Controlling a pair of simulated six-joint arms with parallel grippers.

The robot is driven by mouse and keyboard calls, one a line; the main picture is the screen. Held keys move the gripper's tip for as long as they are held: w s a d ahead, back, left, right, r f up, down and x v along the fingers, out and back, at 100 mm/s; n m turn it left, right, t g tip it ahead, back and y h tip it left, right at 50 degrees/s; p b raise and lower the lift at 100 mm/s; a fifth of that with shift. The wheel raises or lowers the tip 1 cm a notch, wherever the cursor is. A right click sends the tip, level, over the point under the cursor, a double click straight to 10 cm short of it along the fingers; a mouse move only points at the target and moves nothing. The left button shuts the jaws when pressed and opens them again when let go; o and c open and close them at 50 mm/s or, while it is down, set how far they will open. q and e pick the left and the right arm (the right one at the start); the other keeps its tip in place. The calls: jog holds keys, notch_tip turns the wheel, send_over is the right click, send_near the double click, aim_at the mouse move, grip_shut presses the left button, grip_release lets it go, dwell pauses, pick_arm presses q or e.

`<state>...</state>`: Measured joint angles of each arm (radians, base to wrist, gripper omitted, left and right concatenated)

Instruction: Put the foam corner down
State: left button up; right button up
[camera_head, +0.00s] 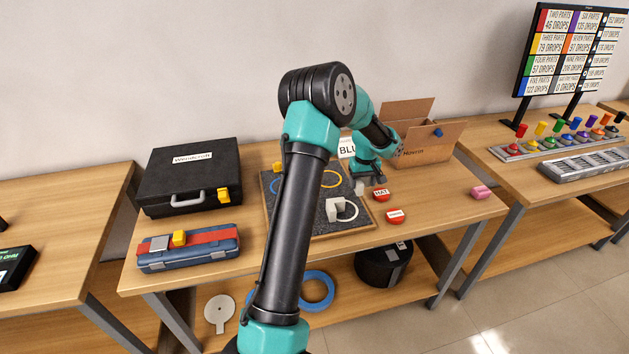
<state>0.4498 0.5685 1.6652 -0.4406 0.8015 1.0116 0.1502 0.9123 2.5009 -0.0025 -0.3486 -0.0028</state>
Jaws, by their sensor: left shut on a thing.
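My left arm rises across the middle of the view and bends over to the right, so my left gripper (362,181) points down at the right edge of the dark mesh pad (318,226). It is shut on a small pale grey piece, which I take to be the foam corner (360,188); its shape is mostly hidden by the gripper. A larger pale angular block (335,210) stands on the pad beside a white ring (349,211). Yellow and blue rings also mark the pad, partly behind my arm. My right gripper is out of view.
Red labelled buttons (380,195) sit right of the pad. An open cardboard box (428,146) stands behind. A black case (187,174) and a blue toolbox (188,248) are at left. A pink block (481,192) lies near the right edge, with free table around it.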

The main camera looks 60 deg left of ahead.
pick_arm(q)
jog(key=shift+s+a+f+n, duration=0.1)
jog(key=shift+s+a+n, duration=0.1)
jog(key=shift+a, duration=0.25)
jog(key=shift+s+a+n, duration=0.2)
jog(key=shift+a, duration=0.2)
jog(key=shift+w, duration=0.1)
jog(key=w+a, duration=0.3)
jog(key=a, duration=0.1)
jog(key=w+a+f, duration=0.1)
jog(key=w+a, duration=0.6)
jog(key=shift+w+a+f, duration=0.25)
jog(key=shift+w+a, duration=0.05)
jog(key=shift+a, duration=0.1)
jog(key=shift+f, duration=1.75)
jog(key=shift+f, duration=0.1)
